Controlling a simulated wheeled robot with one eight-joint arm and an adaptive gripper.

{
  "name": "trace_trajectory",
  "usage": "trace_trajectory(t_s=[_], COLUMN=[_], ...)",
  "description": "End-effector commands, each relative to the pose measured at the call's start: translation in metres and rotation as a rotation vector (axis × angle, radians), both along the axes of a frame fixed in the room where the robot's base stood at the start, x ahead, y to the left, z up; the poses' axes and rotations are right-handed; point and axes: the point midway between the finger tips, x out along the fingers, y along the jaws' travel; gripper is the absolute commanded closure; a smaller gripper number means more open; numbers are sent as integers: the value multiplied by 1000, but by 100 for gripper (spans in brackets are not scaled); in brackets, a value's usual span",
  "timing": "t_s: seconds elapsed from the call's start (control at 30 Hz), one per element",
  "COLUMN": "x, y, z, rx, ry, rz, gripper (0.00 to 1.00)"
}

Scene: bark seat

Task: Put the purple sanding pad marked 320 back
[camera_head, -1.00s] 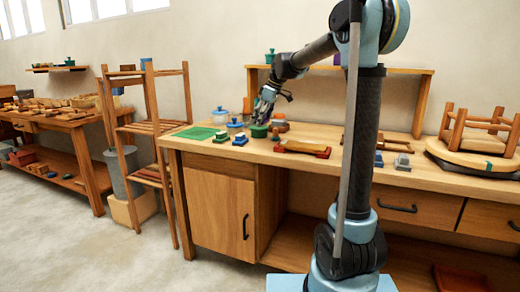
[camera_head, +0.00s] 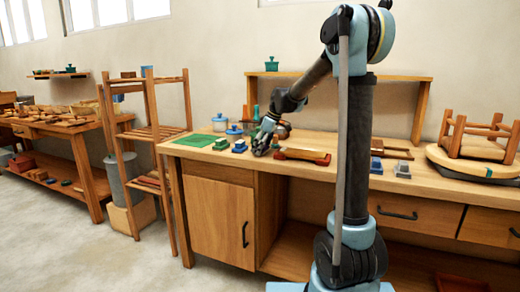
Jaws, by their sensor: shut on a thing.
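My gripper (camera_head: 262,146) is low over the workbench (camera_head: 325,146), just left of a long wooden piece with red ends (camera_head: 303,155). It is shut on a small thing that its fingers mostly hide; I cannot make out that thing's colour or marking. I cannot pick out a purple pad marked 320 at this size. Two small blue-and-green blocks, a left one (camera_head: 221,144) and a right one (camera_head: 239,146), stand left of my gripper, apart from it.
A green mat (camera_head: 194,138) lies at the bench's left end. Lidded blue pots (camera_head: 220,122) stand behind the blocks. Small blocks (camera_head: 402,168) and an upturned stool (camera_head: 482,137) are to the right. A wooden rack (camera_head: 150,130) stands left of the bench.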

Motion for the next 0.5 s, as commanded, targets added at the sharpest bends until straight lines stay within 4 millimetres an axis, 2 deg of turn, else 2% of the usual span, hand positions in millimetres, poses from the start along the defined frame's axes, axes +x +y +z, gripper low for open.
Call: trace_trajectory(t_s=[0.5], x=[0], y=[0], z=[-9], rx=[0], ry=[0], rz=[0], gripper=[64])
